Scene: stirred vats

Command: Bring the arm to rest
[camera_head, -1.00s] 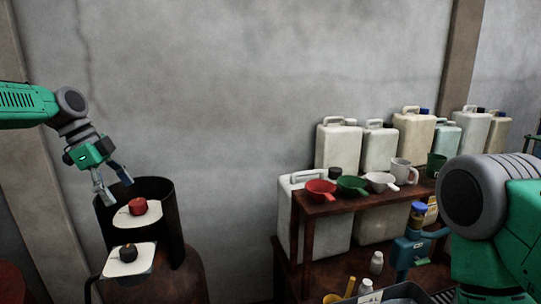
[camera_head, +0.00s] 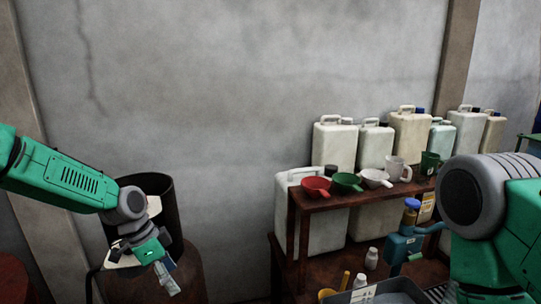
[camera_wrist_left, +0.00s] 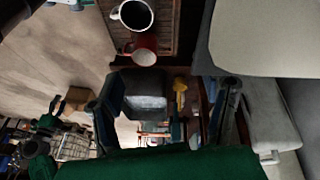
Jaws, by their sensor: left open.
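My left arm comes in from the left in the head view and slopes down. Its gripper (camera_head: 168,282) hangs low, in front of the dark vat (camera_head: 172,215), pointing down and to the right. In the left wrist view my left gripper (camera_wrist_left: 163,112) has its two fingers wide apart, with nothing held between them. In the head view my left arm hides most of the vat's inside and the white plates there.
A dark shelf (camera_head: 297,235) on the right carries a red scoop (camera_head: 316,185), a green scoop (camera_head: 347,181) and a white scoop (camera_head: 375,177). Several canisters stand behind. The wall between vat and shelf is clear.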

